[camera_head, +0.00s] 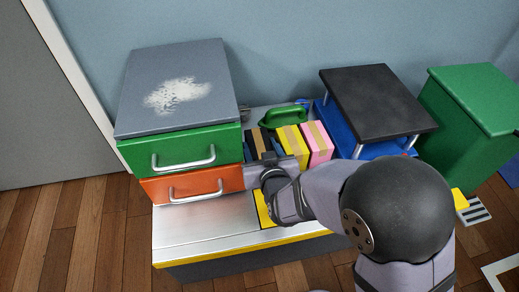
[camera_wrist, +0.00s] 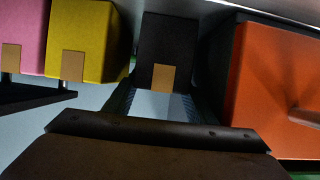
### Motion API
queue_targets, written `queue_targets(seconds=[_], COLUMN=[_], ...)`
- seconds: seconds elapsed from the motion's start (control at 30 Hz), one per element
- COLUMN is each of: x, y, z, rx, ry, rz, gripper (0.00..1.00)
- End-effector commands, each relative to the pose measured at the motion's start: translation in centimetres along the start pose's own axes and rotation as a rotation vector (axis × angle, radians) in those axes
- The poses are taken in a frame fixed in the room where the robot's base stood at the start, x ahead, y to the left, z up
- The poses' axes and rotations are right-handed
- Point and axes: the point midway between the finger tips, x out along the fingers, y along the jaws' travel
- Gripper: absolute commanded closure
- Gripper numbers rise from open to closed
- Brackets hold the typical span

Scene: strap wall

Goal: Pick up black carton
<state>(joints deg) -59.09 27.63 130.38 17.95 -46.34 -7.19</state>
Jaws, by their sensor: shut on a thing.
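The black carton (camera_wrist: 165,40), with a tan tape patch on its near face, stands in the middle of the wrist view. My gripper (camera_wrist: 158,103) has one finger on each side of its near end and is shut on it. In the head view the black carton (camera_head: 254,137) shows only in part, between the drawer unit and the yellow carton. My gripper (camera_head: 268,160) and wrist hide its lower front there.
A yellow carton (camera_wrist: 80,35) and a pink carton (camera_wrist: 22,25) stand beside it. An orange drawer (camera_wrist: 270,85) is close on the other side. In the head view, a green-handled object (camera_head: 283,117) lies behind and a dark-topped stand (camera_head: 375,100) is at right.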

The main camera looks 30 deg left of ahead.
Motion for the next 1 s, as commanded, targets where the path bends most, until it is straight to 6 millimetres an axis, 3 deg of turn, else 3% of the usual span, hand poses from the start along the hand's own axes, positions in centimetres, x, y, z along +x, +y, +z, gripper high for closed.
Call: queue_targets(seconds=[0.43, 1.0], x=[-0.8, -4.3], y=[0.7, 0.7], z=[-1.0, -9.6], rx=[0.000, 0.001], ry=[0.003, 0.006], rz=[0.000, -0.001], gripper=[0.81, 0.81])
